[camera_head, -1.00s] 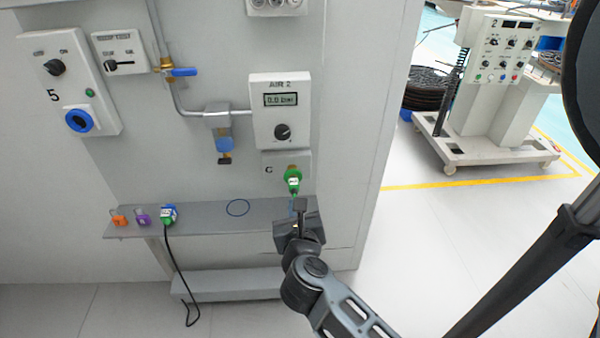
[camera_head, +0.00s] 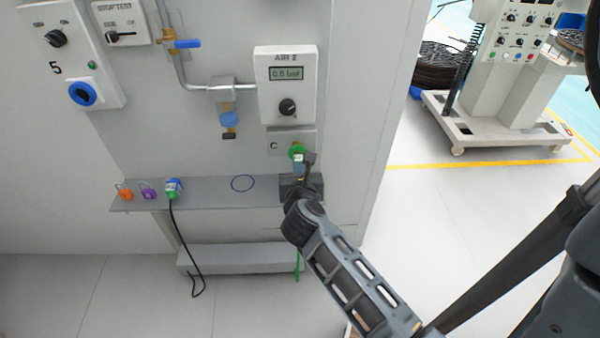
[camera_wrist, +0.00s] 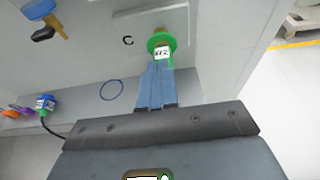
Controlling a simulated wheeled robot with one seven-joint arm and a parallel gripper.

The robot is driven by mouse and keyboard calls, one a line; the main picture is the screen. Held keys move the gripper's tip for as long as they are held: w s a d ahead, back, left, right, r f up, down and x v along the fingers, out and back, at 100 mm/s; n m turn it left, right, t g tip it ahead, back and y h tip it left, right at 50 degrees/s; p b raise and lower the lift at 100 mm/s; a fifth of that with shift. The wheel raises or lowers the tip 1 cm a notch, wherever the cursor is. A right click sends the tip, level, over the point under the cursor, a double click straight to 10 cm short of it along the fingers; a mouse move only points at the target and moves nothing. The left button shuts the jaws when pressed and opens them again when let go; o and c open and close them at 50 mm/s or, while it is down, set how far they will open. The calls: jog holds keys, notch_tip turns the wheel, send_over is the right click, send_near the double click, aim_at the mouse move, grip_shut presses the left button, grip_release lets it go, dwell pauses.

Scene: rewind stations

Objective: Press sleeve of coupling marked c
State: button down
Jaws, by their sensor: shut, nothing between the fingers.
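The coupling marked C has a green sleeve (camera_head: 297,150) and sits on a grey plate on the panel, below the AIR 2 box. In the wrist view the green sleeve (camera_wrist: 160,43) carries a white label and lies just beyond my fingertips. My gripper (camera_head: 304,165) is shut and empty; in the wrist view its blue-grey fingers (camera_wrist: 156,75) point at the sleeve from below. The fingertips overlap the sleeve's lower edge in the picture. I cannot tell whether they touch it.
A grey shelf (camera_head: 209,196) below holds an orange padlock (camera_head: 125,193), a purple padlock (camera_head: 149,192) and a blue-green plug (camera_head: 173,187) with a black cable. The AIR 2 box (camera_head: 286,85) reads about 0.0 bar.

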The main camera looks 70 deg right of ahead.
aim_at(297, 146)
jog(key=x, duration=0.6)
jog(key=r+x, duration=0.1)
jog(key=x, duration=0.1)
jog(key=shift+w+d+f+p, duration=0.1)
jog(key=shift+w+d+p, duration=0.1)
jog(key=shift+d+p, duration=0.25)
jog(key=shift+d, duration=0.15)
